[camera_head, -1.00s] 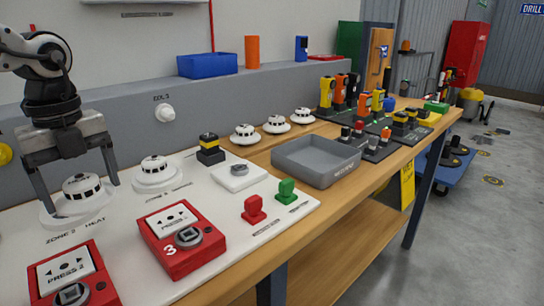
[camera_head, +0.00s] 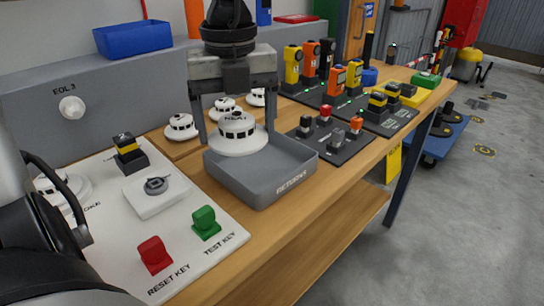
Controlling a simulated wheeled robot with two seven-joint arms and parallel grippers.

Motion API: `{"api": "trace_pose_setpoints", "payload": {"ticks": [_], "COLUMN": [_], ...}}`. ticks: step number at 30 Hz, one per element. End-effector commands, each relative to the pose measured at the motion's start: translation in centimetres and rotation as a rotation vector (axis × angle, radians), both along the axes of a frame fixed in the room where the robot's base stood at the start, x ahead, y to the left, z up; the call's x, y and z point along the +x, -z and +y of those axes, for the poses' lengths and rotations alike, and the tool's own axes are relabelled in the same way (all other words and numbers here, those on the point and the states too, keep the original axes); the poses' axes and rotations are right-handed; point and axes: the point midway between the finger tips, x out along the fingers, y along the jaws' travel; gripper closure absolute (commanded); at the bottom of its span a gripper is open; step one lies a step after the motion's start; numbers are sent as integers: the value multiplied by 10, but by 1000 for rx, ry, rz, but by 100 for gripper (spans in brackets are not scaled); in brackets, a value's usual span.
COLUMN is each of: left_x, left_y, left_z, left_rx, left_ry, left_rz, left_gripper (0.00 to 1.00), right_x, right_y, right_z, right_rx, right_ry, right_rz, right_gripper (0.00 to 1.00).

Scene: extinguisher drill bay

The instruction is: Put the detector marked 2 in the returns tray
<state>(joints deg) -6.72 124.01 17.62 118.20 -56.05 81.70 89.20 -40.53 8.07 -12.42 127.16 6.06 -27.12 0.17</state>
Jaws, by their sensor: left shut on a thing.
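My left gripper (camera_head: 236,138) is shut on a white round detector (camera_head: 238,147), one finger on each side of it. The detector is upright, with dark slots around its dome and lettering on top that seems to read HEAT. I cannot make out a number on it. The grey returns tray (camera_head: 257,190), marked RETURNS on its front wall, is directly below. The detector is over the back part of the tray and hides some of its rim. The front part of the tray floor that shows is empty. My right gripper is not in view.
Several white detectors (camera_head: 181,127) stand behind the tray. The white panel at left holds a red reset key (camera_head: 155,254) and a green test key (camera_head: 205,222). A dark mat (camera_head: 322,148) with small items lies right of the tray. A blue bin (camera_head: 133,38) is on the ledge.

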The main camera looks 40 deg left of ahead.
Motion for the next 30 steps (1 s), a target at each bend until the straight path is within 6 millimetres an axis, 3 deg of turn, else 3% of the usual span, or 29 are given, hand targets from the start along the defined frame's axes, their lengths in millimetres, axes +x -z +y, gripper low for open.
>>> {"api": "trace_pose_setpoints", "payload": {"ticks": [1,4,8,19,24,30], "left_x": [-10,-25,-25,47,69,82], "left_y": [-11,-18,-17,23,57,75], "left_z": [-5,-10,-7,40,53,61], "left_rx": [-7,-4,-2,2,1,1], "left_ry": [12,23,24,21,24,26], "left_rz": [-4,-2,4,12,8,4], "left_gripper": [43,43,43,43,43,43], "right_x": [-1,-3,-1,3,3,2], "right_y": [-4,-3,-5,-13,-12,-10], "right_z": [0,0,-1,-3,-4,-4], "right_rx": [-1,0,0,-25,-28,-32], "right_ry": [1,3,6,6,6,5], "right_rz": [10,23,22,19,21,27], "right_gripper": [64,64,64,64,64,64]}}
